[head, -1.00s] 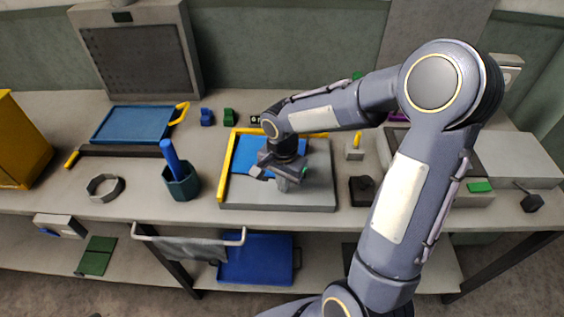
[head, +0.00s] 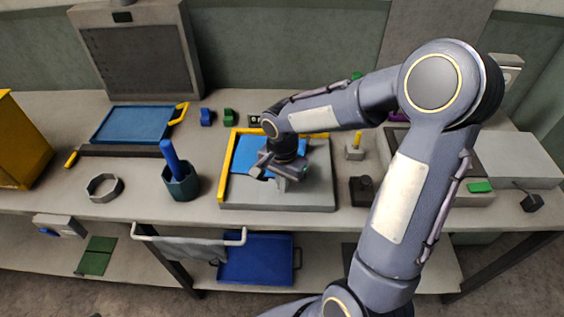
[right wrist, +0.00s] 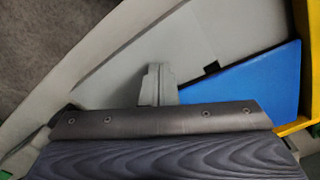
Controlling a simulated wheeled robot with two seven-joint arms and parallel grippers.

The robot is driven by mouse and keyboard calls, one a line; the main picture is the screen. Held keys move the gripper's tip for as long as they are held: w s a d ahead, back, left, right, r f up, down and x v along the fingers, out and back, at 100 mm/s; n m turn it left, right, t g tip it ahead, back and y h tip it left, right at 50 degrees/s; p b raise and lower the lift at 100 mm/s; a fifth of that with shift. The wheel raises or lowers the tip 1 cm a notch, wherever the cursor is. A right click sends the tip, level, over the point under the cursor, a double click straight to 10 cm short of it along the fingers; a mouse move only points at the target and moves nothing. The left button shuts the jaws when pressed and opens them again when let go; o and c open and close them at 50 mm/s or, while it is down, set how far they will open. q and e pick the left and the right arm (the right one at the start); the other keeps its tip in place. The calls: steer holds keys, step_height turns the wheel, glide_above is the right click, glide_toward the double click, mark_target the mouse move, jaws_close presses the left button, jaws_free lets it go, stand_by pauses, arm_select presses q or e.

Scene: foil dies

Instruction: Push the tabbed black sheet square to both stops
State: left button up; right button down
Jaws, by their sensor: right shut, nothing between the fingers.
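The sheet in the fixture looks blue, not black (head: 246,153). It lies on a grey plate (head: 320,185) with a yellow stop on the left (head: 224,172) and one along the back (head: 318,134). The sheet also shows in the right wrist view (right wrist: 255,80), with a small black tab (right wrist: 211,68) at its edge. The arm hides part of the sheet and back stop.
A dark green cup with a blue handle (head: 181,182) and a grey ring (head: 104,187) stand left of the plate. A small block with a yellow peg (head: 354,152) and a black block (head: 361,190) stand right. A blue tray (head: 130,124) lies back left.

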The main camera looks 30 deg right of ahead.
steer(key=shift+f+b, duration=0.6)
steer(key=shift+f, duration=0.05)
stand_by(0.3)
steer(key=shift+r, duration=0.1)
stand_by(0.5)
steer(key=shift+w+d, duration=0.6)
steer(key=shift+w, duration=0.35)
steer(key=shift+w+d, duration=0.6)
steer(key=shift+w, duration=0.35)
steer(key=shift+s, duration=0.1)
steer(key=shift+s+a, duration=0.35)
steer(key=shift+s, duration=0.05)
step_height(320, 180, up, 8)
steer(key=p, duration=0.5)
steer(key=shift+p, duration=0.4)
